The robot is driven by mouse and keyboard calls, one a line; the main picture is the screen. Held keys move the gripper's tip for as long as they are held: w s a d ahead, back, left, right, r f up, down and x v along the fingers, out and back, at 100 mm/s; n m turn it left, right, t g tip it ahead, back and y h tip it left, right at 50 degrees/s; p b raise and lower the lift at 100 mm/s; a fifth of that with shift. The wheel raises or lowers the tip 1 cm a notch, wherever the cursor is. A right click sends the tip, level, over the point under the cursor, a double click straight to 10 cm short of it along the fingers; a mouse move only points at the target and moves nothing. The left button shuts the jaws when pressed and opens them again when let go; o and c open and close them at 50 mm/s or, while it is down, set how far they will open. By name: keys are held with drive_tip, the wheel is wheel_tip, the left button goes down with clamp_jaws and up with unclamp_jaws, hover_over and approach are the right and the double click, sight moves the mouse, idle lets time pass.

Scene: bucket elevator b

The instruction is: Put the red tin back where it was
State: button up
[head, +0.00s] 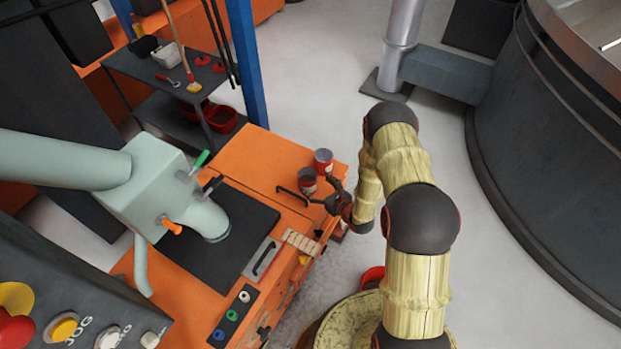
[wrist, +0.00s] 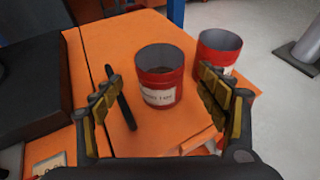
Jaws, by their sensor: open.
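Two open-topped red tins stand upright on the orange bench. The nearer red tin (wrist: 160,85) has a white label and a dark grey inside. It also shows in the head view (head: 308,182). The second red tin (wrist: 220,47) stands behind it to the right, with part hidden by my right finger; the head view shows it too (head: 323,161). My gripper (head: 313,195) is open, with its fingers either side of the nearer tin in the wrist view (wrist: 160,90). I cannot tell whether the nearer tin's wall is touched by a finger.
A black bar handle (wrist: 122,100) lies left of the nearer tin. A pale green machine (head: 165,185) stands over a black plate. A blue post (head: 247,60) rises behind.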

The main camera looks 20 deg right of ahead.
drive_tip(key=v, duration=0.5)
drive_tip(key=w+a+r+n+g+y, duration=0.1)
drive_tip(key=a+r+n+y, duration=0.25)
drive_tip(key=a+r, duration=0.4)
drive_tip(key=w+a+r+n+g+y, duration=0.1)
drive_tip(key=a+r+n+y, duration=0.3)
drive_tip(key=r, duration=0.7)
drive_tip(key=s+a+r+n+g, duration=0.4)
drive_tip(key=s+r+n, duration=0.1)
drive_tip(key=s+r, duration=0.15)
drive_tip(key=s+a+r+n+g, duration=0.35)
drive_tip(key=s+r+n, duration=0.2)
drive_tip(key=r, duration=0.25)
drive_tip(key=s+d+r+n+g+h, duration=0.1)
drive_tip(key=s+r+n+h, duration=0.1)
drive_tip(key=s+r+n, duration=0.3)
drive_tip(key=s+d+r+n+g+h, duration=0.1)
drive_tip(key=s+n+h, duration=0.15)
drive_tip(key=s, duration=0.35)
drive_tip(key=s+d+r+n+t+h, duration=0.2)
drive_tip(key=s+d+r+n+h, duration=0.1)
drive_tip(key=d, duration=0.3)
drive_tip(key=s+d+r+n+t+h, duration=0.2)
drive_tip(key=s+d+r+n+h, duration=0.2)
drive_tip(key=d, duration=0.3)
drive_tip(key=shift+s+d+r+p, duration=0.35)
drive_tip(key=shift+s+r, duration=0.25)
drive_tip(key=shift+s, duration=0.3)
